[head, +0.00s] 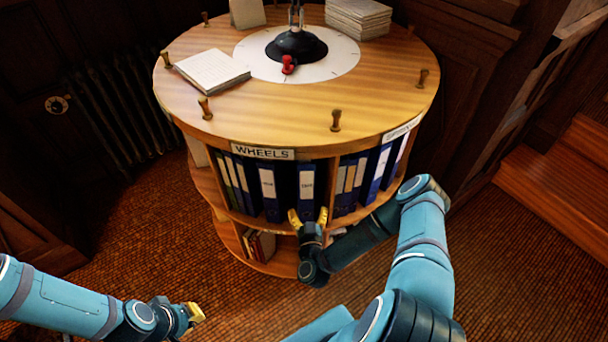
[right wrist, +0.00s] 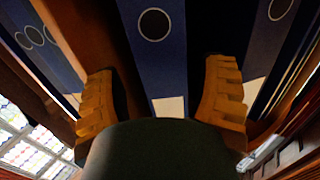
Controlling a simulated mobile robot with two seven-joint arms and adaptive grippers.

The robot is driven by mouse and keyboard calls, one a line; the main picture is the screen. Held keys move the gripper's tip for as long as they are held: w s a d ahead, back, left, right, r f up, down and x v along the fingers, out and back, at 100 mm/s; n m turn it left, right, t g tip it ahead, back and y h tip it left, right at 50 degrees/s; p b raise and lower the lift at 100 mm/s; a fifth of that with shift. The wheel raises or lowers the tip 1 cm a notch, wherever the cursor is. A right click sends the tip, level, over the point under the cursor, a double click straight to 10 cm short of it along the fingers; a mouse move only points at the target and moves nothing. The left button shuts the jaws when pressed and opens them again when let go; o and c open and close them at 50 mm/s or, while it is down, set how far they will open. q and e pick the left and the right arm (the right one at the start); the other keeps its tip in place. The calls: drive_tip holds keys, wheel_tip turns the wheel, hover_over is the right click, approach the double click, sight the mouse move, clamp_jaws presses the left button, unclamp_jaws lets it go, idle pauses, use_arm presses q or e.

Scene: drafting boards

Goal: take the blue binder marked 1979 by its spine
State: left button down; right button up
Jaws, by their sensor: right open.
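A blue binder with a white label (head: 306,181) stands upright on the upper shelf of the round cabinet, under the WHEELS sign. Its label is too small to read, so I cannot confirm 1979. My right gripper (head: 308,214) is open in front of its lower spine. In the right wrist view a blue spine (right wrist: 158,65) with a round finger hole and part of a white label lies between the yellow fingers of the right gripper (right wrist: 161,88), with gaps on both sides. My left gripper (head: 193,313) is low at the left, away from the shelf; its opening is unclear.
Another blue binder (head: 268,190) stands to the left, with more binders (head: 375,172) right of a wooden divider. The round wooden top (head: 200,105) carries papers and small pegs. A lower shelf holds books (head: 262,244). Floor (head: 130,260) at the left is clear.

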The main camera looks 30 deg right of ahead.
sight(307, 208)
drive_tip(key=x, duration=0.2)
drive_tip(key=b+x, duration=0.1)
drive_tip(key=shift+w+d+f, duration=0.1)
drive_tip(key=shift+w+f, duration=0.25)
drive_tip(key=shift+w+d, duration=0.2)
drive_tip(key=shift+w, duration=0.25)
drive_tip(key=c, duration=1.1)
drive_tip(key=shift+o, duration=0.2)
drive_tip(key=shift+r, duration=0.1)
drive_tip(key=shift+r, duration=0.1)
